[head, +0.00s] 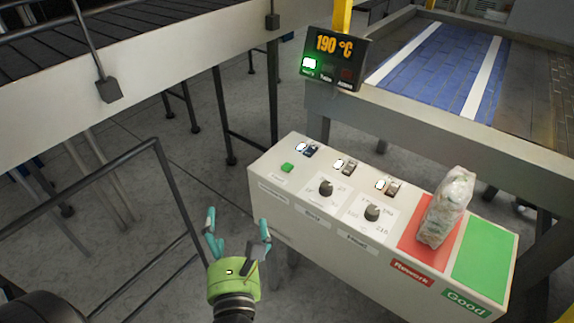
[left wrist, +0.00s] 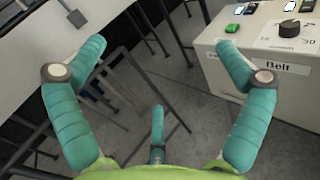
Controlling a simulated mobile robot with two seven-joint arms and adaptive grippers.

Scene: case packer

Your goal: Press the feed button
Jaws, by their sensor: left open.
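A small green button (head: 287,168) sits on the left end of the white control box's top (head: 300,150); its small label is too blurred to read in the head view. The green button also shows at the upper right of the left wrist view (left wrist: 232,28). My left gripper (head: 238,220), with teal fingers and a green body, is open and empty. It is in front of and to the left of the box, apart from the button. In the left wrist view its fingers (left wrist: 160,48) are spread wide with floor between them. My right gripper is not in view.
The box also carries two black knobs (head: 326,188), small switches, a red Rework pad (head: 408,235) with a wrapped packet (head: 447,207) on it, and a green Good pad (head: 485,262). A 190 °C display (head: 338,58) stands behind. A metal rail frame (head: 172,190) is left.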

